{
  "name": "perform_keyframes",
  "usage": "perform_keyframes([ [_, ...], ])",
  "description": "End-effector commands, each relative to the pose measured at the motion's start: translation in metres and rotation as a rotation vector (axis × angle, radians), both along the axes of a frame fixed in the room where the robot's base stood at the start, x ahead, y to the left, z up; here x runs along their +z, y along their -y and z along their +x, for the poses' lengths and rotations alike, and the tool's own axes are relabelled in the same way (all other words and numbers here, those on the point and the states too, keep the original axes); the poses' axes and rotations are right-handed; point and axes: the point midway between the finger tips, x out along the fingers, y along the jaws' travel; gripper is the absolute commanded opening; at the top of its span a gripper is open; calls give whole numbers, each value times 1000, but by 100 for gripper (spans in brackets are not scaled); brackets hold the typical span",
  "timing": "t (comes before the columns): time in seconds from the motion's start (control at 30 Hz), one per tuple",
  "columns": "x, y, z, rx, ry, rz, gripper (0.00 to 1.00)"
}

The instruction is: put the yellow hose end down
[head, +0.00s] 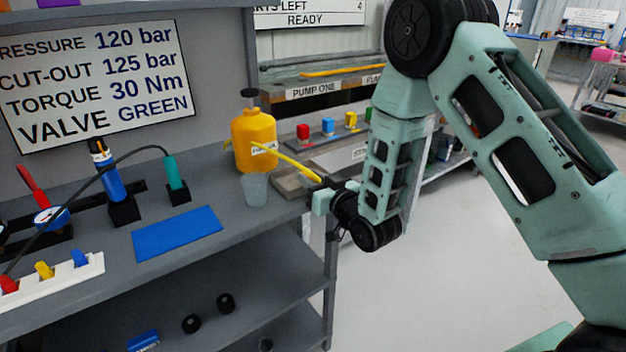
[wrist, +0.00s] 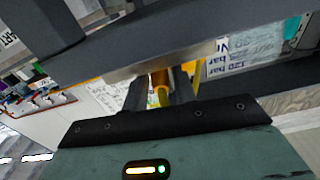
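The yellow hose (head: 288,160) runs from the yellow bottle (head: 254,138) on the grey bench down and right to my gripper (head: 322,192). The gripper is at the bench's right end, and its fingers close around the hose end. In the wrist view the yellow hose (wrist: 161,95) shows between the two dark fingers of my gripper (wrist: 161,88). The hose tip is partly hidden by the fingers. The hose end appears held above the bench edge, not resting on it.
A clear cup (head: 255,190) stands in front of the bottle. A blue mat (head: 177,233) lies bare on the bench, left of the cup. Blue and green tools (head: 175,175) stand in black holders behind it. Another bench with colored blocks (head: 327,127) is behind my gripper.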

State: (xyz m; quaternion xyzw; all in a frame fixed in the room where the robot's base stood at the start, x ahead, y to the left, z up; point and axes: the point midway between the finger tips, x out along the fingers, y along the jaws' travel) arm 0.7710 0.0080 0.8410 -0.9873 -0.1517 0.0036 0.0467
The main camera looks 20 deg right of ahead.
Motion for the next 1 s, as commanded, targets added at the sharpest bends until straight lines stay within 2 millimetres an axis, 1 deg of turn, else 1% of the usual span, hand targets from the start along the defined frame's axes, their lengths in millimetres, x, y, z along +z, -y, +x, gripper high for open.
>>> perform_keyframes([
  [0.37, 3, 0, 0, 0, 0, 0, 40],
  [0.47, 1, 3, -7, -1, -3, -1, 40],
  [0.57, 0, 8, -24, -2, -4, -1, 40],
  [0.87, -1, 29, -90, -2, -5, -1, 40],
  [0.9, 5, 29, -92, 0, -7, -1, 40],
  [1.0, 6, 32, -100, 1, -6, -1, 40],
])
